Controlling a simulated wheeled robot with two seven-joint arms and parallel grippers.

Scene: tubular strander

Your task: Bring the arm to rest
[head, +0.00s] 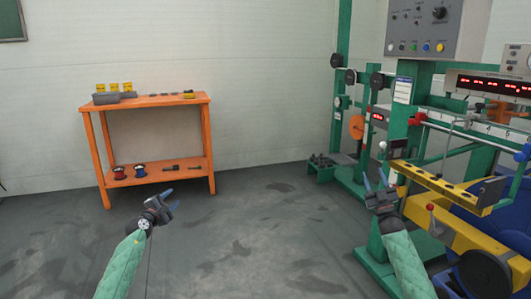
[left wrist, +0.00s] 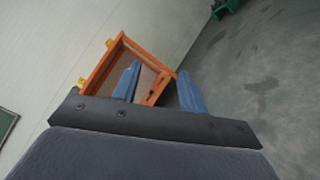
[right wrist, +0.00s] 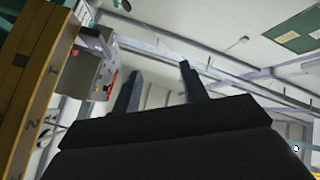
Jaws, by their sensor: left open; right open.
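My left gripper (head: 163,199) is open and empty in the head view, held over bare floor in front of the orange table. Its two blue fingers stand apart in the left wrist view (left wrist: 160,90). My right gripper (head: 375,181) is open and empty in the head view, close to the yellow beam of the green machine. I cannot tell whether it touches the machine. Its two dark fingers stand apart in the right wrist view (right wrist: 158,85), with nothing between them. Both forearms have green sleeves and come up from the bottom of the head view.
An orange table (head: 150,101) by the wall carries grey and yellow items, with spools on its lower shelf. The green strander frame (head: 399,118), yellow beam (head: 435,182) and control panel (head: 425,27) fill the right side. The middle floor (head: 265,220) is clear.

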